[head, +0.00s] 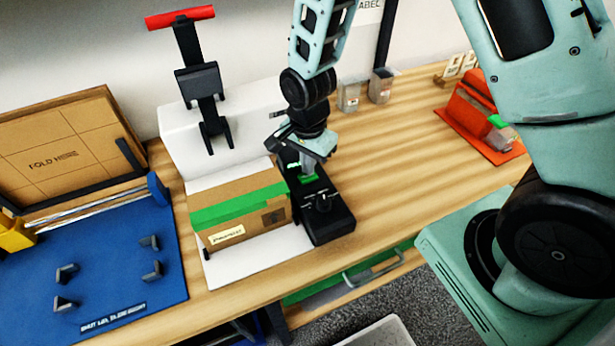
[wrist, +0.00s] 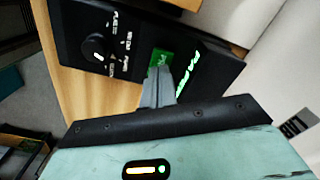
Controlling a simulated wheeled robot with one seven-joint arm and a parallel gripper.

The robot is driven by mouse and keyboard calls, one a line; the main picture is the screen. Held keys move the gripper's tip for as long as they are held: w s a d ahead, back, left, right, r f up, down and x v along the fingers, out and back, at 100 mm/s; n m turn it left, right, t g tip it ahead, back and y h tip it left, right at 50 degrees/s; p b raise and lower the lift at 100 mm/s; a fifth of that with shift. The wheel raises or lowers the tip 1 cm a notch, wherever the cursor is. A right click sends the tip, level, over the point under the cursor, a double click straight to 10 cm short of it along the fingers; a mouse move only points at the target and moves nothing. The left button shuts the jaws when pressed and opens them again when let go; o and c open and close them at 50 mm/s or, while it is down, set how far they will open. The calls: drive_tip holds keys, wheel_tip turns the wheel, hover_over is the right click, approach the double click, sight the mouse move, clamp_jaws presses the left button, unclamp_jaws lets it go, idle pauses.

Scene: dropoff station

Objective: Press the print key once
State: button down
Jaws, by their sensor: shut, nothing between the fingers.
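The black control unit (head: 328,222) stands on the wooden bench against the right side of the taped carton. In the wrist view the unit (wrist: 125,62) shows a round dial (wrist: 95,47) with white lettering, a green key (wrist: 157,58) and a lit green readout (wrist: 190,76). The green key (head: 312,179) also shows in the head view, below my gripper. My gripper (head: 308,172) is shut and empty and points down at the unit. In the wrist view its fingertips (wrist: 160,73) are at the green key and cover part of it. I cannot tell whether they touch it.
The brown carton (head: 246,232) with green tape lies on a white plate beside the unit. A black clamp with a red handle (head: 180,17) rises behind it. A blue board (head: 110,265) lies at left, and a red holder (head: 480,112) at right. The bench right of the unit is clear.

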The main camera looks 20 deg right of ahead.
drive_tip(key=shift+f+b, duration=0.5)
drive_tip(key=shift+f, duration=0.25)
drive_tip(key=shift+r, duration=0.2)
idle(0.3)
drive_tip(key=shift+r+p, duration=2.95)
drive_tip(key=shift+r, duration=0.45)
